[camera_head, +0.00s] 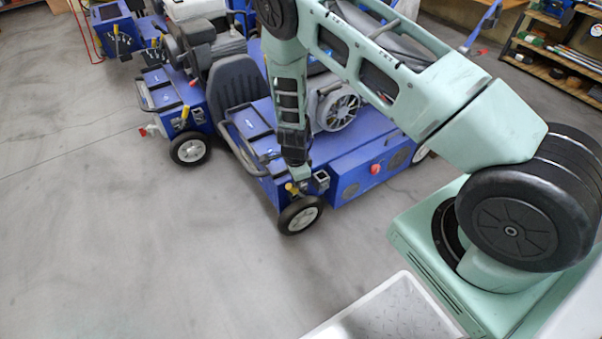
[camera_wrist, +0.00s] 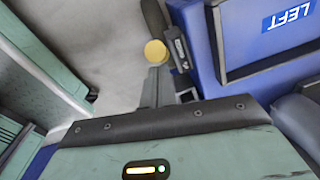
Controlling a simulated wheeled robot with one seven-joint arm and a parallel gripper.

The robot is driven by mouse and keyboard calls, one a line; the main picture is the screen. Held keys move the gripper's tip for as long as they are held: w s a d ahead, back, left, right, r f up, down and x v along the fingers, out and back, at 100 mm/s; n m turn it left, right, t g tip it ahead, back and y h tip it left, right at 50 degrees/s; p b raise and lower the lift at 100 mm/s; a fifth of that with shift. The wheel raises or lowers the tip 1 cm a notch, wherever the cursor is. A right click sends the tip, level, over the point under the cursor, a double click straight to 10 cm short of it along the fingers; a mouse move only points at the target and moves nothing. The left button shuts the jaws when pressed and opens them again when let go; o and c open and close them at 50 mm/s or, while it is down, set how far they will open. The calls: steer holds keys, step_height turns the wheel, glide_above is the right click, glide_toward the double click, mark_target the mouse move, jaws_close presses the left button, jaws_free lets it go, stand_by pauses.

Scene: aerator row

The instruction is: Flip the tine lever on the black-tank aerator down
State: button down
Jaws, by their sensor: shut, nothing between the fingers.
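The nearest blue aerator (camera_head: 345,165) stands in the middle of the head view, partly behind my arm; I cannot make out its tank's colour for certain. A lever with a yellow knob (camera_head: 292,188) sits at its front corner above the wheel. In the wrist view the yellow knob (camera_wrist: 155,51) shows just beyond my fingertips, beside a black bracket. My gripper (camera_head: 302,177) is shut and empty, pointing down close beside the lever. Its narrow grey fingers (camera_wrist: 156,86) also show in the wrist view; whether they touch the lever I cannot tell.
A second blue aerator (camera_head: 178,95) with its own yellow-knobbed lever (camera_head: 185,112) stands to the left, with more machines behind. Shelves (camera_head: 565,55) stand far right. Open floor (camera_head: 130,240) lies front left.

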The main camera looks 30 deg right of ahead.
steer(key=shift+a+f, duration=0.1)
steer(key=shift+a, duration=0.3)
